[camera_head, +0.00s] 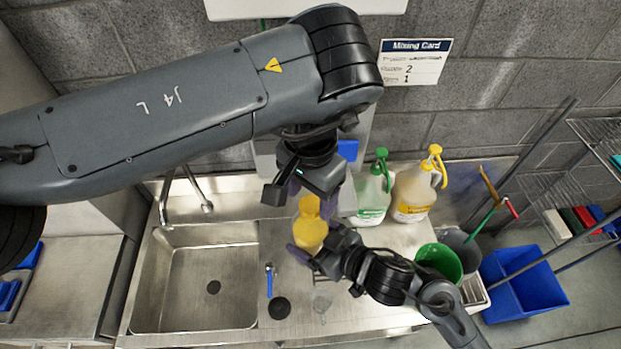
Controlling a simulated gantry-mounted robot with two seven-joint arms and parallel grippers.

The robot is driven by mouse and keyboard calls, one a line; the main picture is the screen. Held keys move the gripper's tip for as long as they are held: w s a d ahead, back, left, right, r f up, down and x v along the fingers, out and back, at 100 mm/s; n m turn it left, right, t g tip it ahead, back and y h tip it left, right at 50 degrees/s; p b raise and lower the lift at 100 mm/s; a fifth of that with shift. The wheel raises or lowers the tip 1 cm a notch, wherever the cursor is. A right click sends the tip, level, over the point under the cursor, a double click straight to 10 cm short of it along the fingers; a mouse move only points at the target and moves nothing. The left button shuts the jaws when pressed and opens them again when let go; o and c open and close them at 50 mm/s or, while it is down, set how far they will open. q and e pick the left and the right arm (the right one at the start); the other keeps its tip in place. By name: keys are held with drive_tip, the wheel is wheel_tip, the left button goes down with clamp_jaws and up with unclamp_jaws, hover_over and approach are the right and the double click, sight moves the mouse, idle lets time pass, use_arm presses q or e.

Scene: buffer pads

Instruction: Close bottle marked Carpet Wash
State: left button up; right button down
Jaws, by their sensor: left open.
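A small yellow bottle (311,236) stands upright on the steel counter right of the sink. Its top (309,206) is yellow too; I cannot read a label on it or tell whether a separate cap sits there. My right gripper (316,242) comes in from the lower right, with its purple fingers on either side of the bottle's body, apparently gripping it. My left gripper (311,197) is open above the bottle, pointing down, with its purple fingers around the bottle's top. Whether they touch it is not clear.
Behind stand a green-capped jug (372,195) and a yellow-capped jug (415,192). A sink (208,275) with a faucet (185,192) lies left. A blue-handled tool (269,281), a black disc (279,307) and a clear cup (322,303) lie in front. A green bucket (440,262) is right.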

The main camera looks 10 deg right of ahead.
use_arm(q)
drive_tip(key=shift+f, duration=0.9)
drive_tip(key=shift+c, duration=0.3)
